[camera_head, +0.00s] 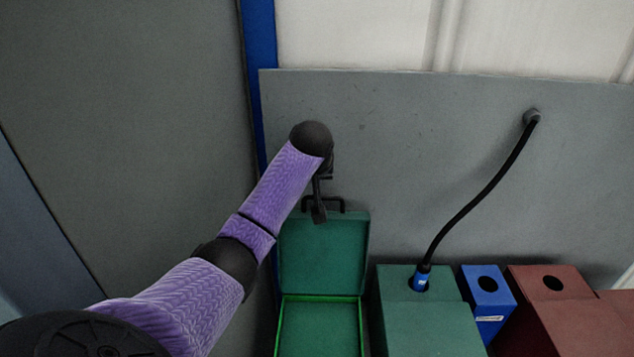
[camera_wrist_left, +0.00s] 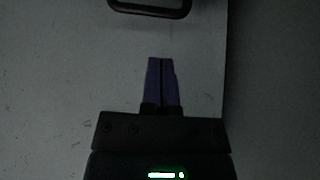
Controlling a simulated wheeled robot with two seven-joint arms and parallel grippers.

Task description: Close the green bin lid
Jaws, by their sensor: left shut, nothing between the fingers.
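The green bin (camera_head: 320,328) stands at the bottom centre of the head view, its bright green rim showing around an open top. Its green lid (camera_head: 322,257) stands raised at the back, roughly upright against the grey panel. A black handle (camera_head: 336,203) sits at the lid's top edge; a dark handle loop (camera_wrist_left: 150,8) also shows at the top of the left wrist view. My left gripper (camera_head: 319,218) is shut and empty, close to the handle in the head view; whether it touches is unclear. Its closed fingers (camera_wrist_left: 162,62) point toward the loop, with a gap between. My right gripper is not in view.
To the right stand a larger green box (camera_head: 425,315) with a black cable (camera_head: 480,195) plugged into its top, a small blue box (camera_head: 489,305) and a dark red box (camera_head: 560,315). The grey panel (camera_head: 420,140) rises behind them.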

